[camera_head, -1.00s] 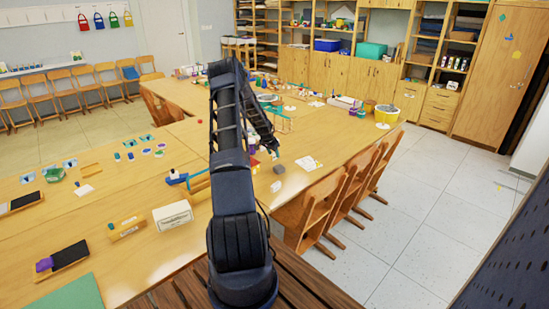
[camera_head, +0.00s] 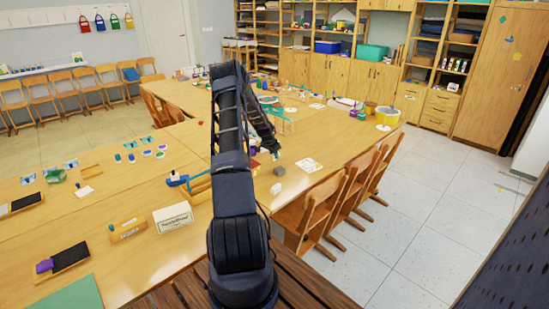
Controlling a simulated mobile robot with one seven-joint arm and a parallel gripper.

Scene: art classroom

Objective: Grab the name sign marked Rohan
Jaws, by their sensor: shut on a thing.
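My gripper (camera_head: 274,150) is at the end of my arm, low over the middle of the long table. It is small and dark in this view. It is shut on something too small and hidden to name. No lettering reading Rohan can be made out. A wooden block with small lettering (camera_head: 127,230) lies at the near left of the table, apart from my gripper. A white box-like card with black print (camera_head: 172,218) stands beside it. I cannot read either surely.
A white sheet (camera_head: 309,165) and a small white item (camera_head: 276,188) lie near my gripper. Wooden chairs (camera_head: 318,206) line the right edge. The floor farther right is clear.

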